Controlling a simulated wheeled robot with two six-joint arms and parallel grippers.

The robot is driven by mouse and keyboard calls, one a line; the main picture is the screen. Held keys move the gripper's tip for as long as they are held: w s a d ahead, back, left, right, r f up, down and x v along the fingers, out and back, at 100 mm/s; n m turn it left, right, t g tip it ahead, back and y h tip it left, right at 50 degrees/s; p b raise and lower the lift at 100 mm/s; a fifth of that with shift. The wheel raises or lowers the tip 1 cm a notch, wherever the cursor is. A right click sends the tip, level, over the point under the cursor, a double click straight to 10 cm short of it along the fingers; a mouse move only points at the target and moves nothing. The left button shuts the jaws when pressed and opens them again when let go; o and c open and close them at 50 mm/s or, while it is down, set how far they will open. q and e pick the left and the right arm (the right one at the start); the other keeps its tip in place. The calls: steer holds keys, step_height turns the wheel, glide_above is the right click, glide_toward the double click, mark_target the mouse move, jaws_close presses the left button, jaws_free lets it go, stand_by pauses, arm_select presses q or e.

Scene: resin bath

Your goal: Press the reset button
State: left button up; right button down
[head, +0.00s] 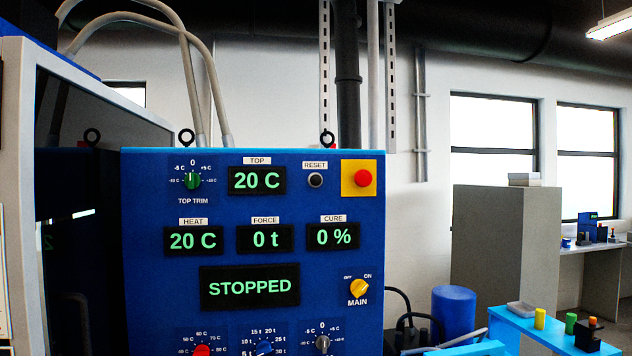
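The reset button (315,180) is a small round black button under a white "RESET" label, on the upper right part of the blue control panel (215,320). It sits between the green-lit "TOP" display (257,180) reading 20 C and a red emergency button (363,178) on a yellow plate. The larger display (250,287) reads "STOPPED". The yellow main switch (359,287) is at the panel's right, between OFF and ON labels. Neither of my grippers is in the head view.
Several knobs line the panel's lower edge, including a red one (202,351). A green trim knob (192,181) is at upper left. To the right stand a blue drum (454,314) and a light-blue table (510,323) with small coloured objects. The space before the panel looks clear.

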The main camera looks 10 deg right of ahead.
steer(key=shift+a, duration=0.25)
stand_by(0.7)
stand_by(0.5)
